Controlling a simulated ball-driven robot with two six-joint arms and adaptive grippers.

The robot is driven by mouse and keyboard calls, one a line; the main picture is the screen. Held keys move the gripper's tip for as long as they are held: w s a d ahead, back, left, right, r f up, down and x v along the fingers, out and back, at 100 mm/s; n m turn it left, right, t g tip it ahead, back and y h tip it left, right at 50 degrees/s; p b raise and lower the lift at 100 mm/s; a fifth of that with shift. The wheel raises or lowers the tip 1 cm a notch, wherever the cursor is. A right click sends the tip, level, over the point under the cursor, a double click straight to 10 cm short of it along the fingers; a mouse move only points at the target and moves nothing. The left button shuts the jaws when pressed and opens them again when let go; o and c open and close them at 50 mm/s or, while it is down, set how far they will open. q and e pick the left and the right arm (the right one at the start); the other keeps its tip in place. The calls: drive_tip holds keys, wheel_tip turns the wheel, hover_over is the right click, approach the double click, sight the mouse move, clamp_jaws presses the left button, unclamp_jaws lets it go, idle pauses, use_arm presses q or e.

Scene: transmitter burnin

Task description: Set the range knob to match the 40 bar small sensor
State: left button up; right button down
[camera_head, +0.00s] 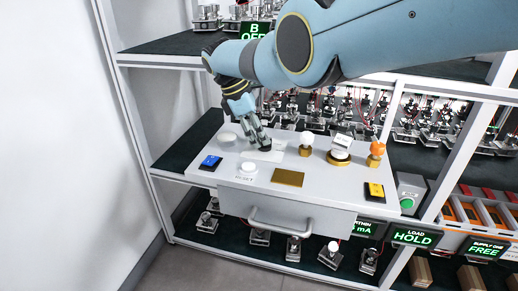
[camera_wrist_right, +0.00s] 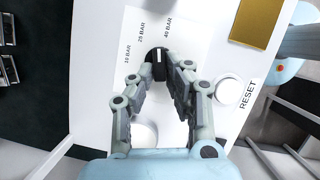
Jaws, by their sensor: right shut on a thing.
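The range knob (camera_wrist_right: 158,62) is a small black dial with a pale mark, set on a white label plate printed 10 BAR, 25 BAR and 40 BAR (camera_wrist_right: 168,34). In the head view the knob (camera_head: 266,147) shows dark just under the fingers. My right gripper (camera_wrist_right: 161,76) is shut on the knob from above; its fingers hide part of it. It also shows in the head view (camera_head: 259,137). I cannot tell exactly which label the knob's mark points to. Which item is the 40 bar small sensor cannot be read. My left gripper is out of view.
Shelves of sensors stand behind and below.

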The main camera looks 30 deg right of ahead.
drive_tip(key=shift+w+f+m+y+b, duration=0.2)
drive_tip(key=shift+m+y+b, duration=0.1)
drive_tip(key=shift+m+b, duration=0.8)
drive_tip(key=shift+d+r+m+g+b, duration=0.15)
drive_tip(key=shift+m+g+b, duration=0.3)
drive_tip(key=shift+b, duration=0.4)
drive_tip(key=c, duration=1.3)
unclamp_jaws()
drive_tip(key=shift+c, duration=0.2)
